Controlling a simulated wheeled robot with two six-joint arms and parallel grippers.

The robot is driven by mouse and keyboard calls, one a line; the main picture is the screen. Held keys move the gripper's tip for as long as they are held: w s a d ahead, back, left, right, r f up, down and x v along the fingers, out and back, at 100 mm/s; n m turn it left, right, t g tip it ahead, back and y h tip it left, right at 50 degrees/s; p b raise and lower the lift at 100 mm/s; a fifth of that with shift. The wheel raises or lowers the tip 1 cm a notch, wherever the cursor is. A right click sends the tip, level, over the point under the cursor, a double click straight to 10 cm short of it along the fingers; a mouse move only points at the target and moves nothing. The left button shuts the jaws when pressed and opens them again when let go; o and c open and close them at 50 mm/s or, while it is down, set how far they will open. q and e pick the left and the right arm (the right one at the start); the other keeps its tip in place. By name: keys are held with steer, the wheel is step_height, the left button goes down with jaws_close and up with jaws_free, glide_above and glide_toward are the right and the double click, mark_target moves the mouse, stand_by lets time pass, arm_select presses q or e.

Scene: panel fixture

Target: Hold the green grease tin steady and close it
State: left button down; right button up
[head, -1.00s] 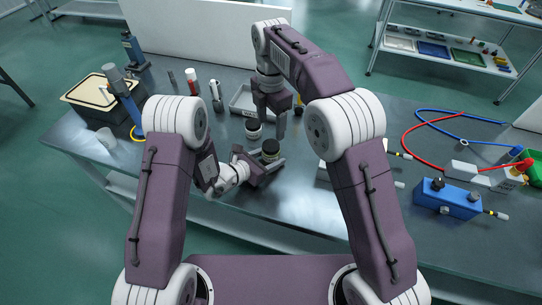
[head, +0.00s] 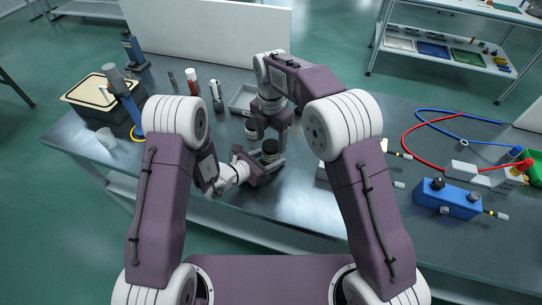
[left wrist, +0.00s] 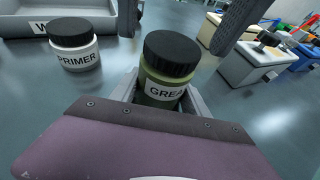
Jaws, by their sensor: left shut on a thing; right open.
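The green grease tin (left wrist: 162,92) stands upright with a black lid (left wrist: 171,52) on top. The lid sits level; whether it is fully tightened I cannot tell. In the head view the tin (head: 270,153) is small and partly hidden. My left gripper (head: 266,164) is shut on the tin's body, one finger on each side; it also shows in the left wrist view (left wrist: 162,98). My right gripper (head: 271,135) is open, pointing down just above and behind the tin. Its fingers appear either side of the lid in the left wrist view, apart from it.
A white primer jar (left wrist: 78,55) with a black lid stands close behind the tin, beside a grey tray (left wrist: 30,22). A blue box (head: 447,199) and red and blue hoses lie to the right. The bench front is clear.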

steer(key=shift+f, duration=0.65)
